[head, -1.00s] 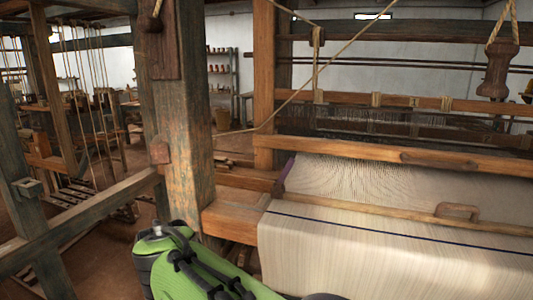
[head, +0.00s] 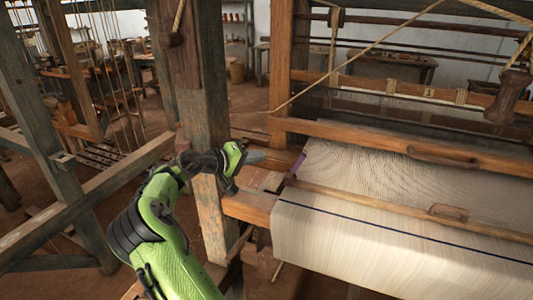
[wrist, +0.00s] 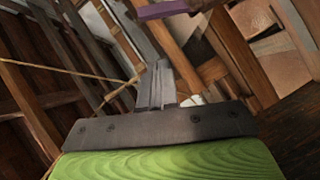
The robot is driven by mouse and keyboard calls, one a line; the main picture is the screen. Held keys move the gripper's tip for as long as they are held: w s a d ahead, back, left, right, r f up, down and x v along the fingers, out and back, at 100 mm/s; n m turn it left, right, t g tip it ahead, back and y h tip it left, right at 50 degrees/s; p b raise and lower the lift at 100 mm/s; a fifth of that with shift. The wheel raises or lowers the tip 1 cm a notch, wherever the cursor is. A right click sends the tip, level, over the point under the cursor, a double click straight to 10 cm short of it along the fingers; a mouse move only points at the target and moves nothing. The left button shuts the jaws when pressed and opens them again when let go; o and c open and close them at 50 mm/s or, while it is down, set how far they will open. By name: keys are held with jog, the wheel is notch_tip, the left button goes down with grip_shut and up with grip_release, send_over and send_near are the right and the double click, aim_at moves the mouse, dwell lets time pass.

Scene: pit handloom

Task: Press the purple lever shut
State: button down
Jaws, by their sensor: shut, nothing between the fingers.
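The purple lever (head: 297,165) stands tilted at the left edge of the woven cloth, beside the wooden breast beam. In the wrist view the purple lever (wrist: 168,9) lies across the top, beyond the fingertips. My gripper (head: 256,156) is shut and empty, to the left of the lever and apart from it, at about its height. In the wrist view the closed fingers of my gripper (wrist: 158,66) point up toward the lever with a gap between. The lever's lower end is hard to make out.
A thick wooden post (head: 205,110) stands just behind my arm. The beam end (head: 248,206) lies below my gripper. The cloth (head: 350,235) spreads to the right, with a wooden bar (head: 400,204) across it. A slanting cord (head: 345,63) runs above.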

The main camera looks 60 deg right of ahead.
aim_at(297, 162)
jog(key=s+d+f, duration=0.3)
jog(key=s+d, duration=0.3)
jog(key=d, duration=0.2)
jog(key=shift+d+f, duration=0.2)
jog(key=shift+f, duration=0.2)
jog(key=shift+s+m+t+y+b, duration=0.3)
jog(key=shift+s+m+b, duration=0.15)
jog(key=shift+b, duration=0.2)
jog(key=shift+s+d+f+m+t+b, duration=0.1)
jog(key=shift+s+m+t+b, duration=0.4)
jog(key=shift+b, duration=0.25)
jog(key=s+m+t+b, duration=0.1)
jog(key=b, duration=0.1)
jog(key=s+f+m+t+y+b, duration=0.1)
jog(key=b, duration=0.2)
jog(key=s+f+m+t+y+b, duration=0.1)
jog(key=s+m+t+b, duration=0.1)
jog(key=shift+d, duration=0.3)
jog(key=shift+s+f+m+t+b, duration=0.4)
jog(key=shift+t+b, duration=0.2)
jog(key=shift+b, duration=0.4)
jog(key=shift+d+f, duration=0.1)
jog(key=shift+f, duration=0.05)
